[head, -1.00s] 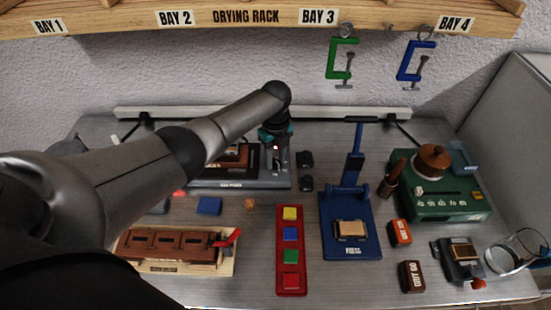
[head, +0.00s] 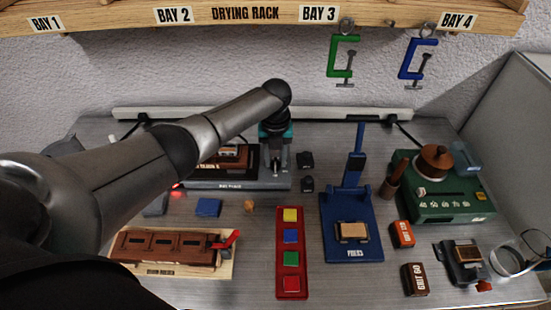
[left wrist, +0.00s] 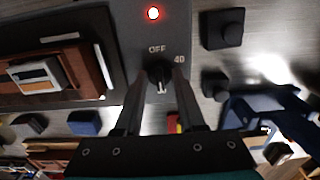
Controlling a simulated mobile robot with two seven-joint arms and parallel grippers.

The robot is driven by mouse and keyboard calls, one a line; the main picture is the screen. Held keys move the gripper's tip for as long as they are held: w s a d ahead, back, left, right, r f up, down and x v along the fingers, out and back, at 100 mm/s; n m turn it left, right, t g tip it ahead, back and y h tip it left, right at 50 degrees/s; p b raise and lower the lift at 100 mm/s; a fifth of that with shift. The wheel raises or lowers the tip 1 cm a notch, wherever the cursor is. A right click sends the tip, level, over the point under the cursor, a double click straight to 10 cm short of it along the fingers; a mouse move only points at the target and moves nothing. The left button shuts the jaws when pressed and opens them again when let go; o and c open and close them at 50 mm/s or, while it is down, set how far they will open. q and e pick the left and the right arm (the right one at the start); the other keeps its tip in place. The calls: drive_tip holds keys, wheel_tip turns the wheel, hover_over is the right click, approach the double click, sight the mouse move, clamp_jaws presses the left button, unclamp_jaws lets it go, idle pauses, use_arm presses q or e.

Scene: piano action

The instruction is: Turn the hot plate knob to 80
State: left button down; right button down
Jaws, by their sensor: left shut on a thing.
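The hot plate (head: 235,185) is a dark grey flat unit at the back left of the bench. Its panel shows in the left wrist view (left wrist: 207,52), with OFF and 40 printed near the knob and a red lamp lit. The dark knob (left wrist: 160,76) sits just below OFF; a pale mark shows on its lower side. My left gripper (left wrist: 160,72) is shut on the knob, one finger on each side. In the head view my left gripper (head: 277,165) is over the plate's right end and hides the knob. The other scale numbers are hidden or out of view.
A brown block with a pale top (left wrist: 38,75) rests on the plate. Two small black pieces (head: 306,160) stand just right of it. A blue press (head: 350,225), a red tray of coloured squares (head: 291,262) and a green numbered unit (head: 445,190) stand farther right.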

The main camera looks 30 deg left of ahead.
sight(276, 162)
idle(0.4)
use_arm(q)
drive_tip(key=c, duration=0.5)
unclamp_jaws()
wheel_tip(276, 162, up, 15)
drive_tip(key=p, duration=0.1)
drive_tip(key=shift+r, duration=0.15)
